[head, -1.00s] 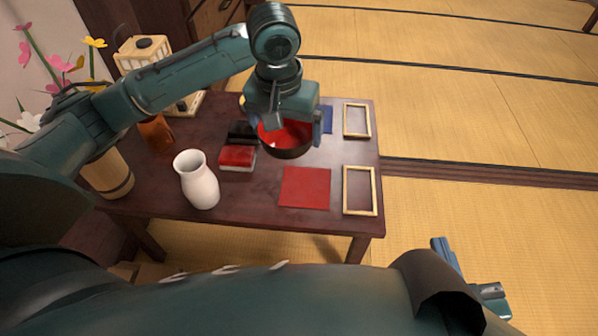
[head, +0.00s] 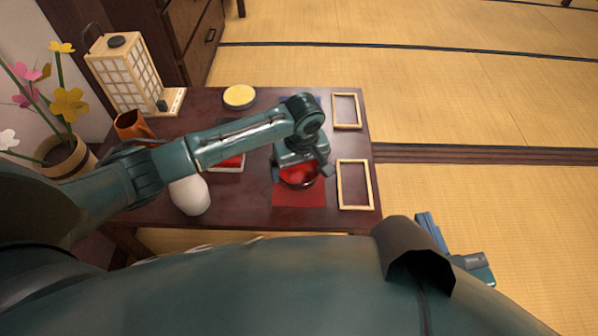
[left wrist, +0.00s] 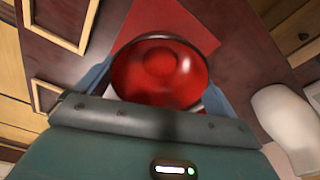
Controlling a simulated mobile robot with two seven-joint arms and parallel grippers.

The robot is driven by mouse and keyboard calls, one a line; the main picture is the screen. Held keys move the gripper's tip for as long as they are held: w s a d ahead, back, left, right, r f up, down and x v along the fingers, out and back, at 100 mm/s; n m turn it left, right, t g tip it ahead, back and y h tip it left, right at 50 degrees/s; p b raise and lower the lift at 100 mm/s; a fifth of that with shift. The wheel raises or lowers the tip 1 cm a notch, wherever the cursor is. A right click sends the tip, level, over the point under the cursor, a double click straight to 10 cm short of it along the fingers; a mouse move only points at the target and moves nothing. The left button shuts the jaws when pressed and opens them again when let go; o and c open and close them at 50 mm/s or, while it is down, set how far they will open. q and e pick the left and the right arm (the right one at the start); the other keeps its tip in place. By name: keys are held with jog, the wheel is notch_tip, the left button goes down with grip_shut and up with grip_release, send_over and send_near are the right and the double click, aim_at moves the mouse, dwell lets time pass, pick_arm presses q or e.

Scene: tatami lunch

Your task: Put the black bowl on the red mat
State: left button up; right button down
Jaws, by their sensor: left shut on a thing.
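The black bowl (head: 299,182), dark outside and glossy red inside, is upright over the red mat (head: 300,200). It also shows in the left wrist view (left wrist: 158,70), with the mat (left wrist: 185,18) behind it. My left gripper (head: 301,172) is shut on the bowl, its blue fingers at two sides of the rim. I cannot tell whether the bowl's base touches the mat. The bowl and gripper hide part of the mat. My right gripper (head: 455,252) is at the lower right, off the table, partly covered by my own body; its jaws are unclear.
Two wooden frames (head: 369,186) lie along the table's right side. A white vase (head: 190,197) stands left of the mat. A red-topped box (head: 231,163), an orange cup (head: 131,125), a yellow-topped round tin (head: 239,97) and a lantern (head: 125,70) stand further back.

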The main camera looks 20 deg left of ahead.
pick_arm(q)
jog(key=shift+f, duration=0.65)
jog(key=shift+f, duration=0.15)
jog(key=o, duration=0.7)
jog(key=shift+c, duration=0.2)
